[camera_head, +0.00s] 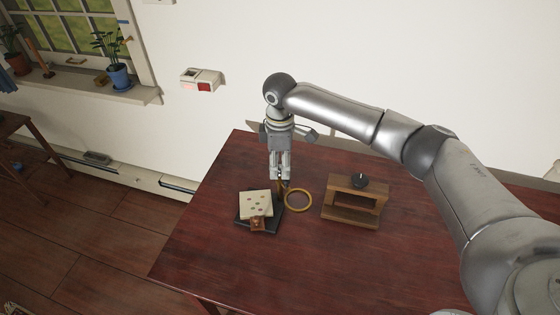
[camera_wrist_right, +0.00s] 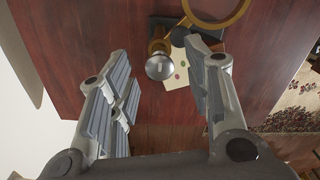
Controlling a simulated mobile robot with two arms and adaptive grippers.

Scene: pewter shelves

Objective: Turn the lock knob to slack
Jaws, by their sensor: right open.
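A wooden frame (camera_head: 350,213) stands on the table with a dark round knob (camera_head: 360,181) on top. To its left, a cream plate with dots (camera_head: 256,203) sits on a black base, with a small copper-brown piece (camera_head: 257,225) at its front. A silver round-headed knob (camera_wrist_right: 160,67) on a brass-coloured stem shows beside the plate in the right wrist view. I cannot tell which knob is the lock knob. My right gripper (camera_head: 281,178) points down, open and empty, above the stem; in its wrist view (camera_wrist_right: 158,55) the silver head appears between the fingers, apart from them. My left gripper is not in view.
A brass-coloured ring (camera_head: 299,201) is between the plate and the wooden frame, close to my right gripper. The dark red table (camera_head: 215,255) is clear at the front and left. A white wall (camera_head: 230,40) rises behind it.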

